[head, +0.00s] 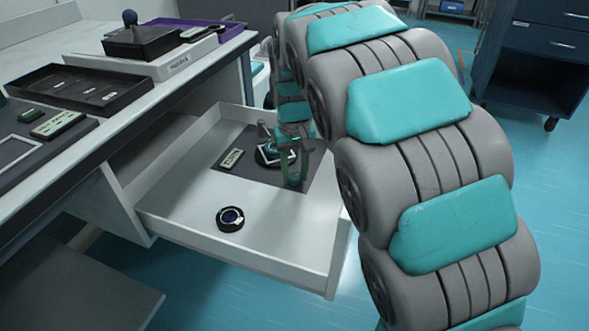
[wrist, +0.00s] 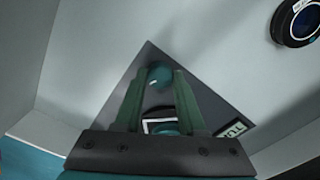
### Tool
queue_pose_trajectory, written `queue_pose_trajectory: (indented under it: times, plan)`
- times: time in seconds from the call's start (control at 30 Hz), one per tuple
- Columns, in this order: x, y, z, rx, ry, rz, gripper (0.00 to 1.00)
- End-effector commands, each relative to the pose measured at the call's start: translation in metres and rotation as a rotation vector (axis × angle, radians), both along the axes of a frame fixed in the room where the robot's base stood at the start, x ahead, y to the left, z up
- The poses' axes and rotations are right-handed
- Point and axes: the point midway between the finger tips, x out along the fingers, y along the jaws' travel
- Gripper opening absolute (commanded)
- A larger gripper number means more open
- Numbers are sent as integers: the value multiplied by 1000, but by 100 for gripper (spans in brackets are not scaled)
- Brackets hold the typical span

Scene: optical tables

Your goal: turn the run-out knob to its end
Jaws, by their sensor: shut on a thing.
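A small device with a light-framed dark window (head: 272,155) sits on a dark mat inside the open drawer; the window also shows in the wrist view (wrist: 160,126). A rounded teal knob (wrist: 158,77) shows between my fingertips in the wrist view. I take it as the run-out knob. My gripper (head: 293,180) reaches down into the drawer at the device's right side, its fingers shut on the knob. In the wrist view, the green fingers (wrist: 160,80) converge on either side of it. The fingers partly hide the device, and the knob's turn angle cannot be read.
The white drawer (head: 245,245) has raised walls around my gripper. A labelled tag (head: 231,158) lies left of the device on the mat (head: 235,140). A round black lens-like piece (head: 230,218) lies nearer the front. The table with trays (head: 75,88) stands left.

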Motion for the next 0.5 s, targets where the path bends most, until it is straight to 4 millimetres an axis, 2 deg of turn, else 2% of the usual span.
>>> queue_pose_trajectory:
  times: [0.5]
  plan:
    - [1,-1,2,-1,-4,-489,0]
